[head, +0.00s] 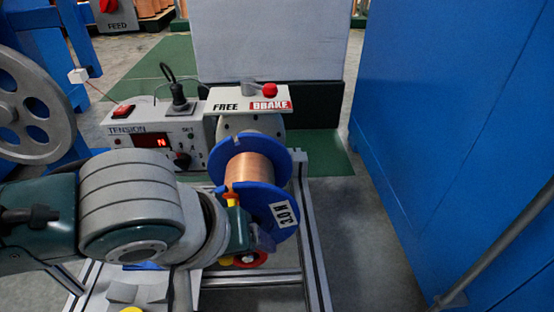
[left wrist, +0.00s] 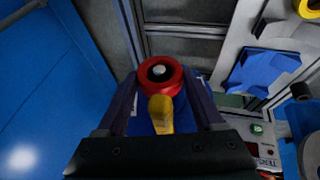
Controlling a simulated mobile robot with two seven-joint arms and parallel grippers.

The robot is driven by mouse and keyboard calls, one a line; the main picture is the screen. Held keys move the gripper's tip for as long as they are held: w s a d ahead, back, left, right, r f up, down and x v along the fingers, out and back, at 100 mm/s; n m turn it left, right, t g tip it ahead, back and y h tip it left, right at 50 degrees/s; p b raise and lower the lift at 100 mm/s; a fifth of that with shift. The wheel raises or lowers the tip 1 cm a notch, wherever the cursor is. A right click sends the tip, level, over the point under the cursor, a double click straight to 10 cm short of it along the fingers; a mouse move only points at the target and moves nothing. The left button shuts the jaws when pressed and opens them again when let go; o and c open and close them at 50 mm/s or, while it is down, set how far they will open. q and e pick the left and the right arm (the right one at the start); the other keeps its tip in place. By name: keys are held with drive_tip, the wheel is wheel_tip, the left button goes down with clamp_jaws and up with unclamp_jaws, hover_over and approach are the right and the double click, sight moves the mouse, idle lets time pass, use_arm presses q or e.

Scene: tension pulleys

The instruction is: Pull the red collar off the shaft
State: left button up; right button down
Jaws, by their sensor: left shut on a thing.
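The red collar (left wrist: 147,71) is a ring between the fingers of my left gripper (left wrist: 160,76) in the left wrist view. The pale round end of the shaft (left wrist: 159,70) shows in its dark centre. A yellow piece (left wrist: 160,112) sticks out from the collar toward the palm. In the head view, the collar (head: 262,262) shows low behind my left gripper (head: 258,242), in front of the blue spool (head: 285,214) of copper wire. The gripper is shut on the collar. My wrist hides part of the collar and shaft. My right gripper is not in view.
A tension unit (head: 160,130) stands behind my arm, with a FREE/BRAKE plate (head: 245,100) over the spool. A tall blue cabinet (head: 455,130) closes the right side. Grey frame rails (head: 312,250) run beside the spool. Floor between rails and cabinet is clear.

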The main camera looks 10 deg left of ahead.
use_arm(q)
drive_tip(key=shift+s+d+r+p, duration=0.1)
drive_tip(key=shift+s+d+p, duration=0.05)
drive_tip(key=shift+s+p, duration=0.45)
drive_tip(key=shift+s+d+p, duration=0.15)
drive_tip(key=shift+s+p, duration=0.3)
drive_tip(key=shift+s, duration=0.1)
drive_tip(key=shift+s+d+p, duration=0.15)
drive_tip(key=shift+s+p, duration=0.15)
drive_tip(key=shift+s, duration=0.25)
drive_tip(key=shift+s+d+p, duration=0.15)
drive_tip(key=shift+s+p, duration=0.25)
drive_tip(key=shift+p, duration=0.1)
